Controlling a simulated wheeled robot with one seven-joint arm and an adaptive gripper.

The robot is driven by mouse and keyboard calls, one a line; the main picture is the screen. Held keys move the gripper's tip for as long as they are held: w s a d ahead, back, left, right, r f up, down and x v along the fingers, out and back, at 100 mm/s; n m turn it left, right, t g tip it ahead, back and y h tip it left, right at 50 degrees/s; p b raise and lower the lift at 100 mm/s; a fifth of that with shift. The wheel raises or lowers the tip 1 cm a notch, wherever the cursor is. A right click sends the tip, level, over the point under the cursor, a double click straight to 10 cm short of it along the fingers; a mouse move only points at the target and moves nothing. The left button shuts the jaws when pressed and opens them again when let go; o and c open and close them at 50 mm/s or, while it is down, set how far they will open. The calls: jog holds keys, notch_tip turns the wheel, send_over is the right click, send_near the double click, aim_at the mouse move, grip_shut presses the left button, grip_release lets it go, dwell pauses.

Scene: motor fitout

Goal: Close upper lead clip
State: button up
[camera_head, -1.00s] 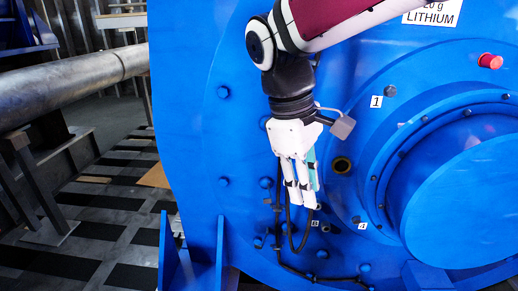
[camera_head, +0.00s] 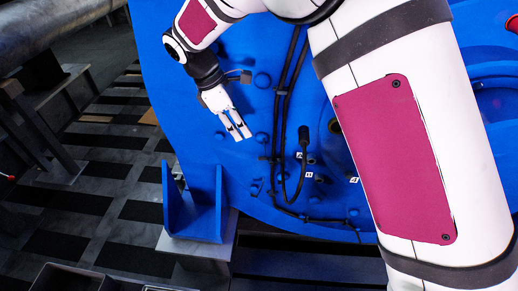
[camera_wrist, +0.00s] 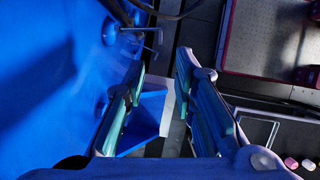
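Two dark leads (camera_head: 290,62) run down the blue motor face in the head view. A small dark clip (camera_head: 281,91) lies across them high up; I cannot tell whether it is open or closed. A lower dark clip (camera_head: 270,158) sits further down. One lead ends in a black plug (camera_head: 303,135). My gripper (camera_head: 243,134) is left of the leads, pointing down to the right, apart from both clips. In the wrist view my gripper (camera_wrist: 160,68) has its fingers spread with nothing held between them. Part of a dark lead (camera_wrist: 165,13) crosses the top there.
A blue bracket (camera_head: 193,205) stands below my gripper, and it also shows in the wrist view (camera_wrist: 148,112). Round bolt heads (camera_head: 262,80) stick out of the motor face. Small sockets (camera_head: 308,176) with labels are lower right. My arm covers much of the motor's right side.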

jog(key=x, duration=1.1)
jog(key=shift+f, duration=0.2)
grip_shut()
